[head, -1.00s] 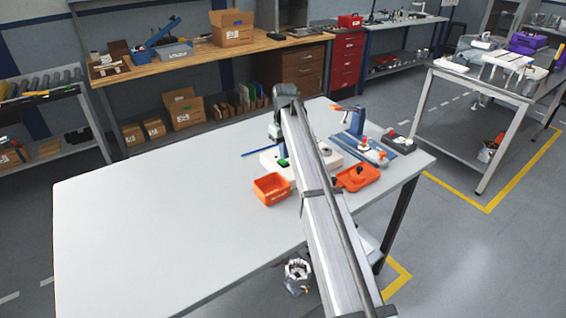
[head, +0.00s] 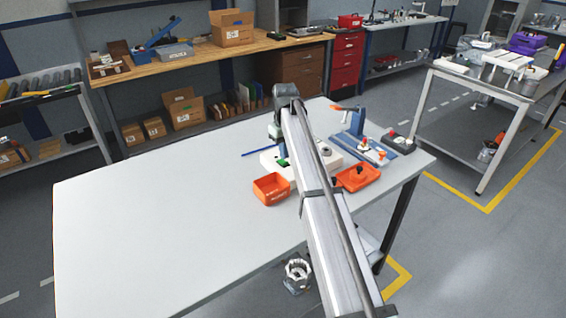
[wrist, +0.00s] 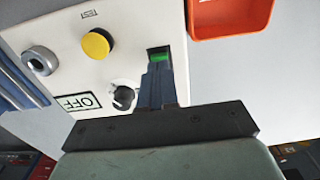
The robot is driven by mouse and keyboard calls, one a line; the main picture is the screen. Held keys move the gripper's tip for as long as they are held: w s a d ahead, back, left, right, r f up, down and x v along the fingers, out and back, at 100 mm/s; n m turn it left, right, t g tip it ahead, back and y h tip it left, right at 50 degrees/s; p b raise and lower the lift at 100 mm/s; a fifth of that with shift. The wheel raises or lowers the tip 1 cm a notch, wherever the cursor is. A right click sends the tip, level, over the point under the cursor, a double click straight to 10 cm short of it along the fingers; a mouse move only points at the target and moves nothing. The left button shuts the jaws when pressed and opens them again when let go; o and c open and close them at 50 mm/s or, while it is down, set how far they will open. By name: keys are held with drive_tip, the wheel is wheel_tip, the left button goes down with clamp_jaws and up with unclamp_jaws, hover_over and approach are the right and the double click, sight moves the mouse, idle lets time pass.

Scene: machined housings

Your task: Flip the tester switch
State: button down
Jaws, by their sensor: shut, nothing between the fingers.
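The tester is a pale box (head: 270,158) on the white table, partly hidden behind my arm in the head view. In the wrist view its panel (wrist: 125,62) has a yellow button (wrist: 97,44), a silver-ringed button (wrist: 40,61), a dark knob (wrist: 123,97) and an upside-down OFF label (wrist: 78,102). A green switch part (wrist: 158,53) shows at the tips of my gripper (wrist: 160,66). My gripper's fingers are shut together with nothing between them, over the switch. They hide part of it, and I cannot tell whether they touch it.
An open orange bin (head: 271,188) stands close beside the tester. An orange tray (head: 358,177) is on the other side of my arm. A blue fixture (head: 354,122) and a small grey box (head: 397,143) stand farther right. The table's left half is clear.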

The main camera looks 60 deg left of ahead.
sight(285, 162)
drive_tip(key=shift+f, duration=1)
idle(0.8)
drive_tip(key=shift+r, duration=3.55)
